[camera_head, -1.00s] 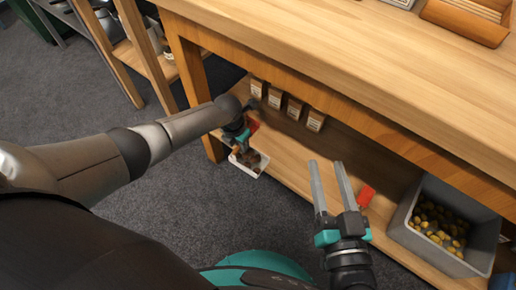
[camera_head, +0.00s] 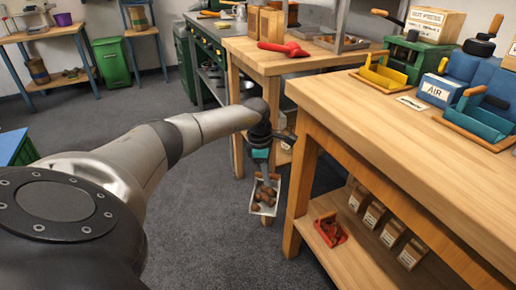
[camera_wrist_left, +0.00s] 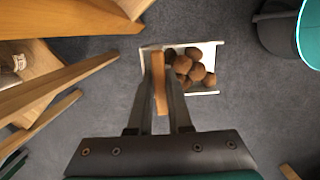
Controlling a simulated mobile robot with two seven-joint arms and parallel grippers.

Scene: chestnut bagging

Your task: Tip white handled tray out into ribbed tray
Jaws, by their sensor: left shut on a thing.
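The white handled tray (camera_head: 263,210) hangs from my left gripper (camera_head: 264,177) over the grey floor, left of the near workbench, and holds several brown chestnuts (camera_head: 266,193). In the left wrist view, my left gripper (camera_wrist_left: 160,82) is shut on the tray's wooden handle (camera_wrist_left: 160,92). The tray (camera_wrist_left: 212,54) is beyond the fingertips there, with the chestnuts (camera_wrist_left: 188,66) inside it. I cannot pick out the ribbed tray now. My right gripper is not in view.
The near workbench (camera_head: 350,108) carries a yellow tray (camera_head: 378,75) and a blue-teal tray (camera_head: 480,122). Its lower shelf has several small boxes (camera_head: 373,214) and a red tray (camera_head: 331,232). A second bench (camera_head: 255,58) stands behind.

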